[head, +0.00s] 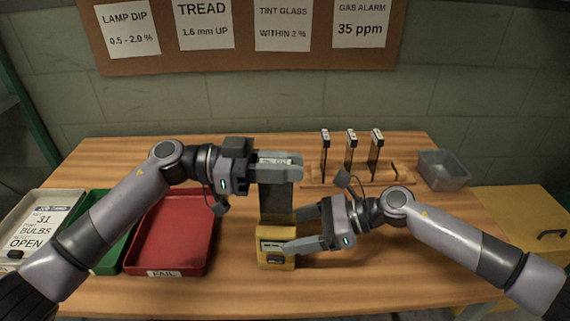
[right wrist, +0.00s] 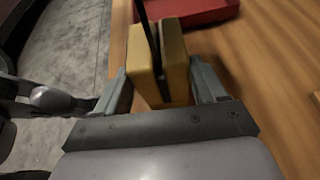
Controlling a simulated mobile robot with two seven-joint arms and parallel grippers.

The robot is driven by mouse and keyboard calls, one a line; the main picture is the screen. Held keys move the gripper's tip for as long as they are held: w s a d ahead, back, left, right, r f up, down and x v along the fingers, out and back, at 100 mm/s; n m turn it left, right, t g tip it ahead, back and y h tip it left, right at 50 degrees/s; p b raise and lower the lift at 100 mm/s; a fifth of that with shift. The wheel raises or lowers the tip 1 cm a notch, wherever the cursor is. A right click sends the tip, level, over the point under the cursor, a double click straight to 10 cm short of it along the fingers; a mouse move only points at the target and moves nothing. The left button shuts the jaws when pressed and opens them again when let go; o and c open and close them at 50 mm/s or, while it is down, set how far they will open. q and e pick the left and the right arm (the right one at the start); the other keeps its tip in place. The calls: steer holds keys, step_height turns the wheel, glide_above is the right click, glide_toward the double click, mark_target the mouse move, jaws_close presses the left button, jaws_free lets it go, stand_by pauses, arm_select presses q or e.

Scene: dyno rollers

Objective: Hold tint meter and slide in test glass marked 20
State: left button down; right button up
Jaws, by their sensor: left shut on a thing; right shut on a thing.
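The yellow tint meter (head: 275,257) stands near the front middle of the table; it also shows in the right wrist view (right wrist: 140,62). My right gripper (head: 302,230) is shut on its sides. My left gripper (head: 285,166) is above the meter, shut on the white-labelled top of a dark test glass (head: 276,200). The label is too small to read. The glass hangs upright, its lower end at the meter's top. In the right wrist view the glass (right wrist: 146,22) shows edge-on, in line with the meter's slot. I cannot tell how deep it sits.
Several dark glasses (head: 350,150) stand in a wooden rack (head: 315,181) at the back right. A grey bin (head: 444,171) is right of it. A red FAIL tray (head: 172,232), a green tray (head: 108,247) and a pale tray (head: 62,205) lie at left. The front right tabletop is clear.

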arm_select(q)
steer(key=shift+f, duration=0.25)
steer(key=shift+f, duration=0.65)
steer(key=shift+f, duration=0.35)
stand_by(0.4)
steer(key=shift+f, duration=1.1)
steer(key=shift+f, duration=0.3)
steer(key=shift+f, duration=1.1)
steer(key=shift+f, duration=0.65)
steer(key=c, duration=0.9)
jaws_free()
